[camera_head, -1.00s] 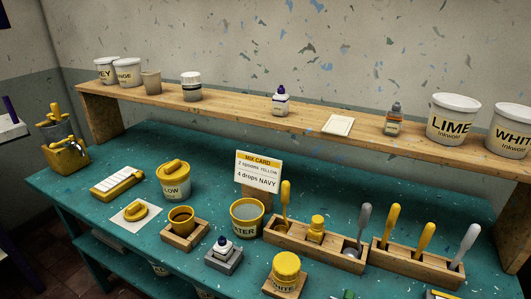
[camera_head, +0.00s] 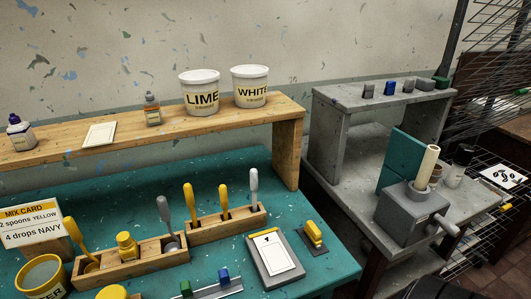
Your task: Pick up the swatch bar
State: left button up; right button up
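A small yellow bar-shaped tool (camera_head: 313,234) lies on a dark pad (camera_head: 318,248) at the right end of the teal table; it looks like the swatch bar, though no label shows. To its left, a white card (camera_head: 276,253) lies on a grey board (camera_head: 258,262). A metal rail (camera_head: 220,291) with a green block (camera_head: 186,288) and a blue block (camera_head: 223,276) is cut off by the bottom edge. Neither of my grippers is in view.
Wooden racks (camera_head: 140,264) with yellow and grey spoons stand left of the board. A wooden shelf (camera_head: 215,125) runs behind, carrying LIME (camera_head: 200,92) and WHITE (camera_head: 250,87) tubs. A grey bench (camera_head: 350,160) with a grey box (camera_head: 405,212) stands right, past a gap.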

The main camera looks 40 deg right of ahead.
aim_at(314, 233)
jog(key=l+z, duration=0.15)
jog(key=z, duration=1.5)
